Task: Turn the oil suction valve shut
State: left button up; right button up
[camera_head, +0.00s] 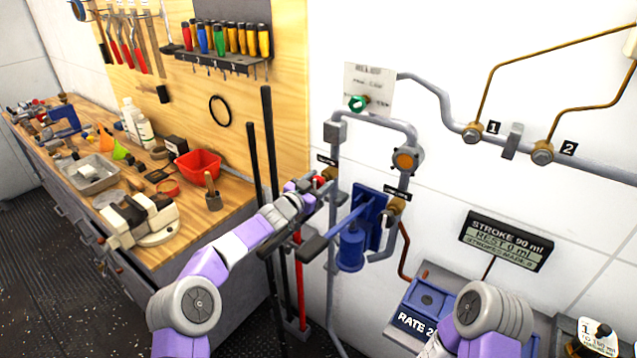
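My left arm reaches in from the lower left. Its gripper (318,191) is at the brass valve (329,172) on the left grey pipe, by a red part (319,181). The gripper covers much of this valve, so I cannot tell whether its fingers touch it or are closed. A small black label sits just above this valve. A second brass valve (396,205) with its own label is on the right pipe. Both labels are too small to read, so I cannot tell which valve is oil suction. My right gripper is out of view; only part of its arm shows at lower right.
The cluttered workbench (235,197) and upright dark bars (269,150) stand left. A display (505,240) hangs right.

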pick_arm(q)
jog(key=c, duration=0.3)
jog(key=m+b, duration=0.1)
jog(key=m, duration=0.2)
jog(key=shift+m, duration=0.4)
jog(key=m+b, duration=0.1)
jog(key=m, duration=0.3)
jog(key=shift+d+f+m+b, duration=0.1)
jog(key=shift+f+m+b, duration=0.05)
jog(key=shift+m+b, duration=0.2)
jog(key=m+b, duration=0.2)
jog(key=m, duration=0.2)
jog(key=shift+s, duration=0.1)
jog(key=shift+f+m+b, duration=0.15)
jog(key=shift+m+b, duration=1)
jog(key=shift+m, duration=1.6)
jog(key=shift+c, duration=0.2)
